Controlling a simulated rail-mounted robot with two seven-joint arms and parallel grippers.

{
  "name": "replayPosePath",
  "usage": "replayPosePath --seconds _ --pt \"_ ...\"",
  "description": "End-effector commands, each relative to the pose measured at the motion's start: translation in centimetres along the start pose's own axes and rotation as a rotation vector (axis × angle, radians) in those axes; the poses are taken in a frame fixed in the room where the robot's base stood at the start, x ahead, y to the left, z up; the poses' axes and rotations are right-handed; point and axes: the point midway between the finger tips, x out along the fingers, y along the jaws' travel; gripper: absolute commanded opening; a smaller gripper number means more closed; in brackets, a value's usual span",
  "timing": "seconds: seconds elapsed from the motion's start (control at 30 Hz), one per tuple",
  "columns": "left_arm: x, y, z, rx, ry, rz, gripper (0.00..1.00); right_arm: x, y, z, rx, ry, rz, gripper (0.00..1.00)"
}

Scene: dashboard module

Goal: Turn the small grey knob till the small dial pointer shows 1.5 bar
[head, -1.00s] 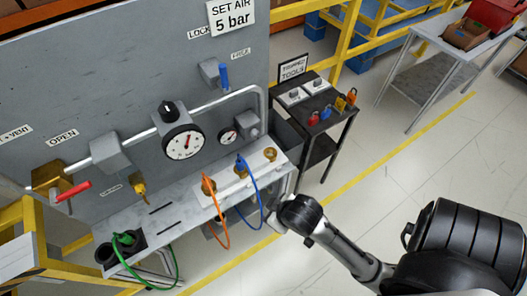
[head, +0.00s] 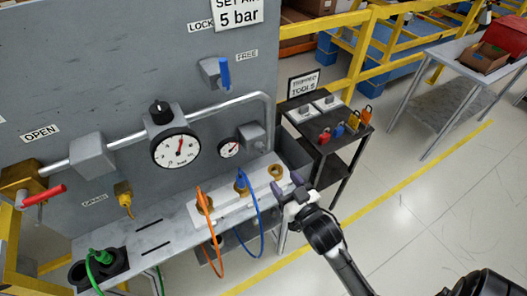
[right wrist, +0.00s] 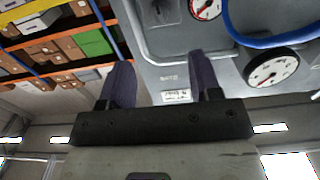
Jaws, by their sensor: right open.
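The small dial (head: 229,149) is a white round gauge on the grey panel, with a red pointer slanting up and right; its numbers are too small to read. A grey boxy fitting (head: 251,136) sits just right of it; I cannot make out the small grey knob on it. My right gripper (head: 287,184) is open and empty near the right end of the bench, below and right of the small dial, apart from the fitting. In the right wrist view its two dark fingers (right wrist: 163,62) are spread, and the small dial (right wrist: 205,8) shows at the top edge. My left gripper is out of view.
The large dial (head: 175,150) with a black knob (head: 160,112) is left of the small one. Orange (head: 206,225) and blue (head: 257,215) hoses rise from the bench (head: 180,226). A dark tool cart (head: 322,147) stands right of the panel.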

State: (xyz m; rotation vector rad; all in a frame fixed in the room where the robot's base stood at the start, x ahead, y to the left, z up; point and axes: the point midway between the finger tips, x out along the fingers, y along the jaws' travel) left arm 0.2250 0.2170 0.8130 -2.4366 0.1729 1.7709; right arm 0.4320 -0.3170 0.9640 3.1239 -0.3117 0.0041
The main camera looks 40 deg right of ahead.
Motion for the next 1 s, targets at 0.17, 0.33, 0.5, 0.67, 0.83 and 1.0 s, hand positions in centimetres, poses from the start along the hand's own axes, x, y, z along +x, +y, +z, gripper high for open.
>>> replayPosePath --seconds 0.17,0.33,0.5,0.67,0.83,1.0 --pt "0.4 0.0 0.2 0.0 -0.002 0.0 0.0 2.7 0.0 0.0 0.002 0.002 0.0 0.58" --pt "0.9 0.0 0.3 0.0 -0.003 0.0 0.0 6.0 0.0 0.1 0.002 0.001 0.001 0.58" --pt "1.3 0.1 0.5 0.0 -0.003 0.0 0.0 8.9 0.0 0.2 0.001 -0.002 0.001 0.58" --pt "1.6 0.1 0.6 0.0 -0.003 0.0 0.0 11.1 0.0 0.1 0.001 -0.002 0.001 0.58" --pt "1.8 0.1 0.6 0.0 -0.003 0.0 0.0 12.5 0.0 0.1 0.001 -0.003 0.001 0.58" --pt "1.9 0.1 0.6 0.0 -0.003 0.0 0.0 13.0 0.0 0.1 0.002 -0.003 0.001 0.58"
